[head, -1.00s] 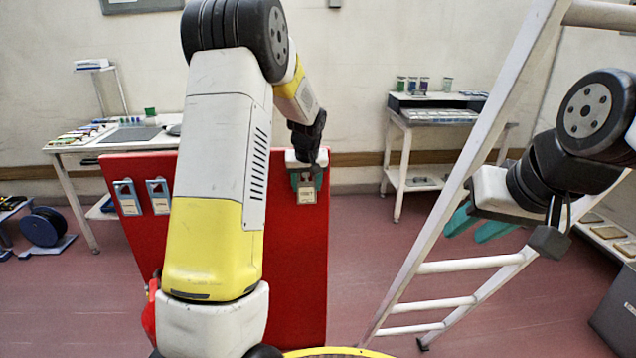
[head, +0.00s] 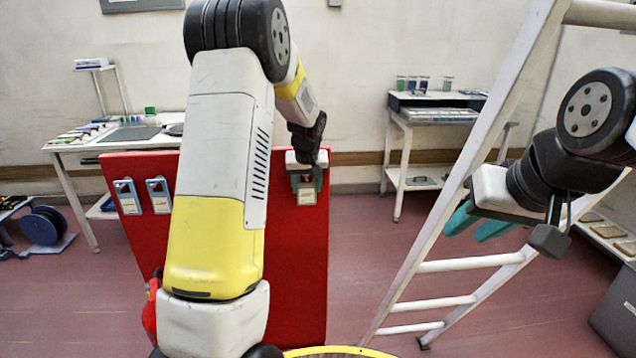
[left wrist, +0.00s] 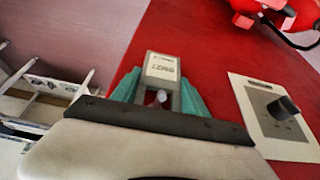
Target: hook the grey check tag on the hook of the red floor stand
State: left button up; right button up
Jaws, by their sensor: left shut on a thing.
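The red floor stand (head: 290,270) is a tall red panel in front of me, partly hidden by my left arm. My left gripper (head: 306,182) is at its upper right, shut on the grey check tag (head: 306,197). In the left wrist view the tag (left wrist: 162,68), with a pale printed label, sits between the teal fingers against the red panel. A small pale peg end (left wrist: 161,97) shows at the tag's near end; I cannot tell whether it is the hook or passes through the tag. My right gripper (head: 468,226) is open and empty, off to the right.
A pale plate with a black knob (left wrist: 283,108) is beside the tag. A white ladder (head: 470,180) stands between the panel and my right arm. Tables stand behind.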

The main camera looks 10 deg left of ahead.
aim_at(307, 178)
pick_arm(q)
jog(key=shift+f, duration=0.4)
dwell(0.5)
jog(key=o, duration=1.6)
jog(key=shift+o, duration=0.2)
jog(key=v, duration=0.7)
jog(key=shift+s+r, duration=0.15)
jog(key=s+r+h, duration=0.1)
jog(key=s+r, duration=0.6)
jog(key=s, duration=0.2)
jog(key=s+d+r+m+h, duration=0.1)
jog(key=s+d+m, duration=0.1)
jog(key=s, duration=1)
jog(key=s+d+r+m+t+h, duration=0.1)
jog(key=s+d, duration=0.2)
jog(key=s, duration=0.9)
jog(key=shift+s+r+m+t+h, duration=0.25)
jog(key=shift+r+m+t+h, duration=0.05)
jog(key=shift+r+m, duration=0.1)
